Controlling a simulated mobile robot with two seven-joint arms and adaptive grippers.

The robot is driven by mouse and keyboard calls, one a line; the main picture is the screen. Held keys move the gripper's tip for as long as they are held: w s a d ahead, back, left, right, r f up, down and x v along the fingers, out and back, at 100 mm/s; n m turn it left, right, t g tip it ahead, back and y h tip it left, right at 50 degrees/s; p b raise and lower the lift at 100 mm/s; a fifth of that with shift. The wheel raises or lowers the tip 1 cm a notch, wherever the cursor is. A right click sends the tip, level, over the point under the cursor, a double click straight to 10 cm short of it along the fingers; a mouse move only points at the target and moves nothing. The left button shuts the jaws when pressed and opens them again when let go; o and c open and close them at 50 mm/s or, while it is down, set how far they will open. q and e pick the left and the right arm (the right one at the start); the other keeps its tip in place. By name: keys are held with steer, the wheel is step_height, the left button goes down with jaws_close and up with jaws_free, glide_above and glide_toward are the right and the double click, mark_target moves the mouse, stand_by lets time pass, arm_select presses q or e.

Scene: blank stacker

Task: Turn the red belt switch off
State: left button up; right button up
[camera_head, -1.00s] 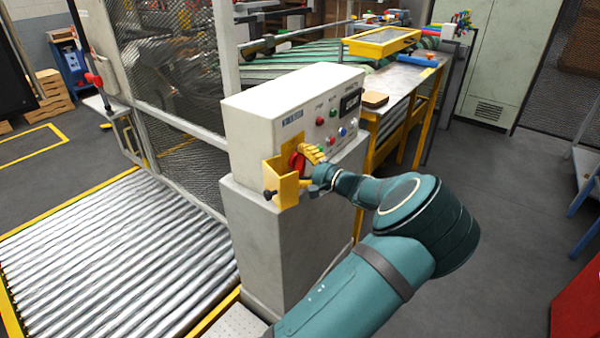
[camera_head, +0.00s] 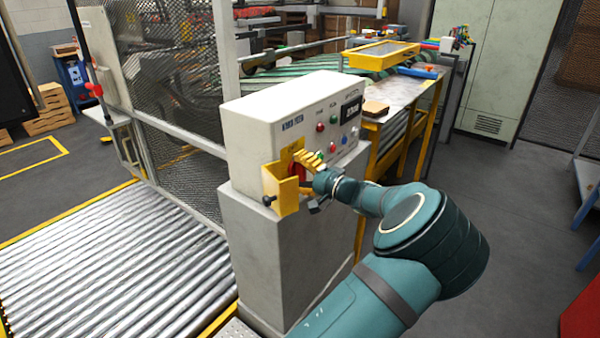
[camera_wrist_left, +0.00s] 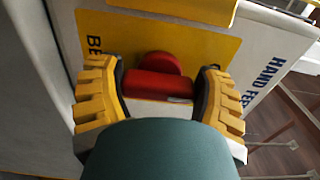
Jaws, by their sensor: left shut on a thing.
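The red belt switch (camera_head: 295,171) is on a yellow plate on the front of the white control box (camera_head: 257,139). In the left wrist view its red handle (camera_wrist_left: 158,85) lies level across the picture, with a round red part just above it. My left gripper (camera_head: 308,163) is at the switch and hides part of it in the head view. In the left wrist view the yellow-padded fingers of this gripper (camera_wrist_left: 160,91) are shut on the two ends of the handle. My right gripper is not in view.
A yellow bracket (camera_head: 284,190) juts out beside the switch. Several buttons, a red one (camera_head: 320,127) among them, sit further right on the box. A roller conveyor (camera_head: 110,265) lies at left, a wire-mesh fence behind.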

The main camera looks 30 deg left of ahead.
arm_select(q)
steer(key=shift+f, duration=0.1)
steer(key=o, duration=1.1)
steer(key=shift+d, duration=0.1)
steer(key=shift+o, duration=0.2)
steer(key=s+d, duration=0.1)
steer(key=d, duration=1.1)
